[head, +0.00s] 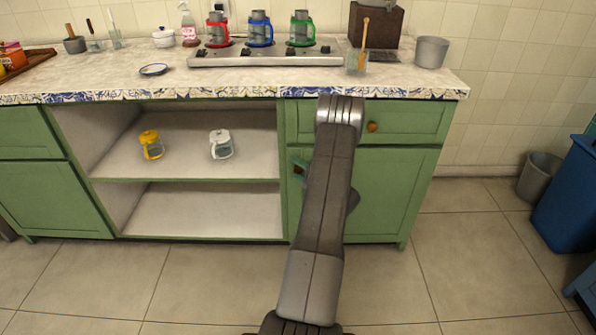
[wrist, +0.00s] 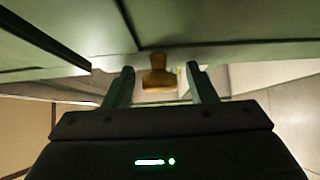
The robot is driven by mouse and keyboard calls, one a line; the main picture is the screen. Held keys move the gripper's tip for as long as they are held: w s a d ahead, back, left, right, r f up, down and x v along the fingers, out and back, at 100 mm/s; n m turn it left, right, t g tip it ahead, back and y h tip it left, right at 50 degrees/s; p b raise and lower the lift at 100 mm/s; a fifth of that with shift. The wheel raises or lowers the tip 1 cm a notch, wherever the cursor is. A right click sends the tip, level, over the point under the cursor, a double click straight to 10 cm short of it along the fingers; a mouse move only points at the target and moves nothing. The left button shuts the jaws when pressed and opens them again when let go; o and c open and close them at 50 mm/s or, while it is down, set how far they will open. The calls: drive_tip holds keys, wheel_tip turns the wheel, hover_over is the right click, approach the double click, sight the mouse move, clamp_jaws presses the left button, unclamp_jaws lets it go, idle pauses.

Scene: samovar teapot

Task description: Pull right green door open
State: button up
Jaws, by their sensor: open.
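The right green door (head: 385,195) is on the lower right of the cabinet, below a drawer, and looks shut in the head view. In the wrist view a brown wooden knob (wrist: 159,76) sits on a green panel edge. My gripper (wrist: 160,80) is open, with one finger on each side of the knob and visible gaps between. In the head view my arm hides the middle of the door and most of my gripper (head: 299,168), which shows at the door's left edge.
A drawer with a round knob (head: 372,127) is above the door. Open shelves to the left hold a yellow mug (head: 151,145) and a white mug (head: 221,145). The counter (head: 245,83) carries a stove and kitchenware. A blue bin (head: 568,195) stands right; the floor before the door is clear.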

clamp_jaws()
drive_tip(key=shift+s, duration=0.15)
